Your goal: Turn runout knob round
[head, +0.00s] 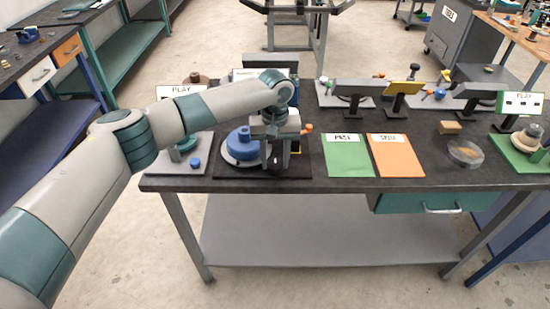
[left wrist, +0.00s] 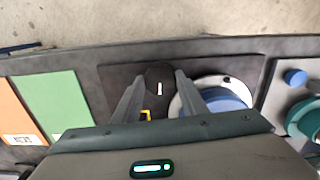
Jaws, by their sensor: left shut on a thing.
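The runout knob (left wrist: 159,76) is black with a white mark on top; it shows in the left wrist view between the two fingers of my left gripper (left wrist: 158,92). The gripper is shut on it from above. In the head view my left gripper (head: 277,166) points down at the front of the dark fixture base (head: 222,171), and the knob is mostly hidden there. A blue round part (head: 238,141) on a pale disc (left wrist: 183,106) sits on the same base, just beside the gripper. My right gripper is not in view.
A green mat (head: 348,160) and an orange mat (head: 395,158) lie right of the fixture. A PLAY station with a small blue knob (head: 195,163) stands left. A small orange-tipped lever (head: 307,129) is close to my gripper. A clear round dish (head: 465,153) lies further right.

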